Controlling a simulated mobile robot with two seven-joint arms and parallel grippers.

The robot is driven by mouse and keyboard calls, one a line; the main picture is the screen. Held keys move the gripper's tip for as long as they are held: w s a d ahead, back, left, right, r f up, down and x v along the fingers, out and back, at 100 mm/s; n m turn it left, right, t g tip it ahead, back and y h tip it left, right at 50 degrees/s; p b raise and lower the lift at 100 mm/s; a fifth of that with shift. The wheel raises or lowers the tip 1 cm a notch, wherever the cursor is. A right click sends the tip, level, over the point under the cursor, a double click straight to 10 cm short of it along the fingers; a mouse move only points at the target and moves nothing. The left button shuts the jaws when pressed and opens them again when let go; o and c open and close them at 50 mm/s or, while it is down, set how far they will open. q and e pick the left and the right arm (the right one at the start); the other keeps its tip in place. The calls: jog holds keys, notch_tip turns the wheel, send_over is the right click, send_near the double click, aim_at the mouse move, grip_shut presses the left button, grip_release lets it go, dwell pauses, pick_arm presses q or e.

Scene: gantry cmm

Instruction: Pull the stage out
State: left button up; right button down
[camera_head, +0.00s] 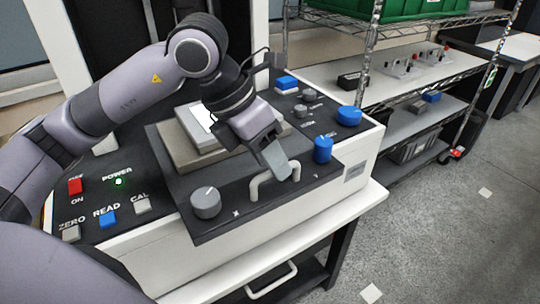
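The stage (222,224) is a dark plate on the white machine, carrying a grey block with a pale plate (200,125) on top. A cream handle (259,187) stands on its front part, between a grey knob (205,202) and a blue knob (323,149). My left gripper (279,171) points down at the handle, and its fingertips overlap the handle's bar in the camera_head view. They hide part of the bar. I cannot tell whether the fingers are closed around it or only beside it. My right gripper is not in view.
The white machine (335,191) has a red switch (75,186), a blue READ button (107,219), a lit green lamp (118,181) and another blue knob (349,115). A wire shelf (410,88) with parts stands at right. The floor in front right is clear.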

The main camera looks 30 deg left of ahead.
pick_arm(q)
jog(key=v, duration=0.7)
dwell(0.3)
